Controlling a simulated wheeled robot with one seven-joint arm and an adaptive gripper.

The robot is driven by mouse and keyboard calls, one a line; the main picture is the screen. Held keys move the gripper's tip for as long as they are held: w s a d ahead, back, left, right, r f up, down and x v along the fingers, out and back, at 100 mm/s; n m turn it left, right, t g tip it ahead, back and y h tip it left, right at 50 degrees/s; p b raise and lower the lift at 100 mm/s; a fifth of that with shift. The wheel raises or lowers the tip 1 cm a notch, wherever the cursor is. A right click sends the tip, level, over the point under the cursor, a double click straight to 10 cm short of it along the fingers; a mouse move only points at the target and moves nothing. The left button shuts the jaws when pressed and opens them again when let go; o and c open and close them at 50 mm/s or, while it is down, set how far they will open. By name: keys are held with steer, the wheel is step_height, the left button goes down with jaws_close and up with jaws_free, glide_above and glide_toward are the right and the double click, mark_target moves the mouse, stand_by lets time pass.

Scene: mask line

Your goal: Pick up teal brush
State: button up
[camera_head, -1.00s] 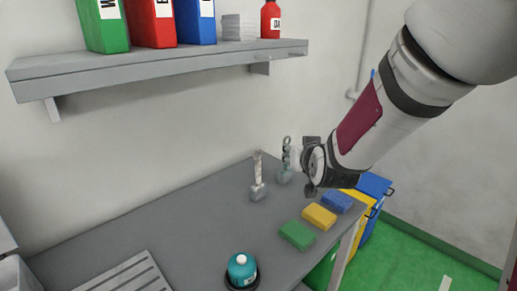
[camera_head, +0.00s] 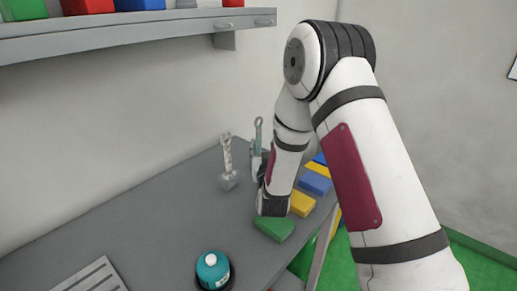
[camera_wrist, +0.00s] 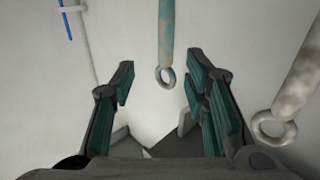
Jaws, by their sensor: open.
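The teal brush (camera_head: 257,135) stands upright near the far end of the grey table, with its handle and ring end up. In the head view the gripper is mostly hidden by my wrist.
A whitish brush (camera_head: 227,155) stands left of the teal one; its ring shows right of my fingers in the wrist view (camera_wrist: 272,128). Green (camera_head: 274,229), yellow (camera_head: 302,204) and blue (camera_head: 315,184) blocks lie along the table edge. A shelf (camera_head: 130,32) hangs above.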

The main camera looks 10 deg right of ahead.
mark_target(259, 134)
steer(key=shift+w+d+r, duration=0.1)
steer(key=shift+w, duration=1.5)
steer(key=shift+w+d+r, duration=0.1)
steer(key=shift+w+d, duration=0.05)
steer(key=shift+w, duration=1.4)
steer(key=shift+w+d+r, duration=0.1)
steer(key=shift+w, duration=1.5)
steer(key=shift+c, duration=0.3)
jaws_close()
